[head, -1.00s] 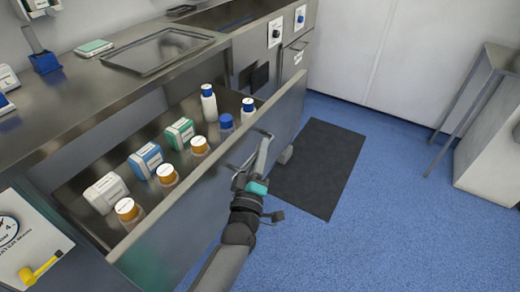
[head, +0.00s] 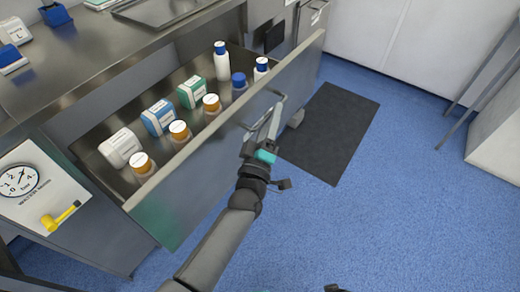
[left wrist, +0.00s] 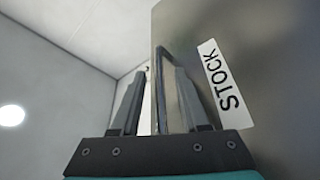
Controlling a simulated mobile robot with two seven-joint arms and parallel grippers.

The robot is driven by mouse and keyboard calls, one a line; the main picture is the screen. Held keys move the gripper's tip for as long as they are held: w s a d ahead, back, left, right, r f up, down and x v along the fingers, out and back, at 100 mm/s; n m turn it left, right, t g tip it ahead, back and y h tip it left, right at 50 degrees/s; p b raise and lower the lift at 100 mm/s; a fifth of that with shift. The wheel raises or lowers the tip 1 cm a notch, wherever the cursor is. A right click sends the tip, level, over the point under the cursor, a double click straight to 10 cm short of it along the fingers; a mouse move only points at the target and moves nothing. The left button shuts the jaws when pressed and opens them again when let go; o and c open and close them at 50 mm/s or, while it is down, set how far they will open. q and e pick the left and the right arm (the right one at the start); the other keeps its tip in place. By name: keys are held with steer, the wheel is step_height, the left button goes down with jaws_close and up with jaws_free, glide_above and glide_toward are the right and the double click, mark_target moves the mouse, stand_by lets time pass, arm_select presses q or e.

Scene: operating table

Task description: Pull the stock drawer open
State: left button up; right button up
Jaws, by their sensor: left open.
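The stock drawer (head: 215,135) stands pulled well out from under the steel counter. Bottles and boxes show inside it. Its front panel also fills the right of the left wrist view (left wrist: 245,60), with a white STOCK label (left wrist: 226,85). The bar handle (head: 250,128) is on the outer face of the front. My left gripper (head: 272,122) is at this handle, with its fingers open. In the left wrist view the handle (left wrist: 161,75) shows between the two spread fingers; whether either touches it I cannot tell.
Inside the drawer are orange-brown jars (head: 179,132), cartons (head: 158,117) and white bottles with blue caps (head: 222,65). A dark mat (head: 330,130) lies on the blue floor beyond the gripper. A grey bench (head: 500,130) stands at the right. Floor between is clear.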

arm_select(q)
steer(key=p+v, duration=0.2)
steer(key=v, duration=1.1)
steer(key=shift+s, duration=0.2)
arm_select(e)
steer(key=s+d, duration=0.1)
steer(key=s, duration=0.1)
steer(key=s+d+f, duration=0.1)
steer(key=s+d, duration=0.1)
steer(key=shift+d+f, duration=0.15)
steer(key=shift+d, duration=0.1)
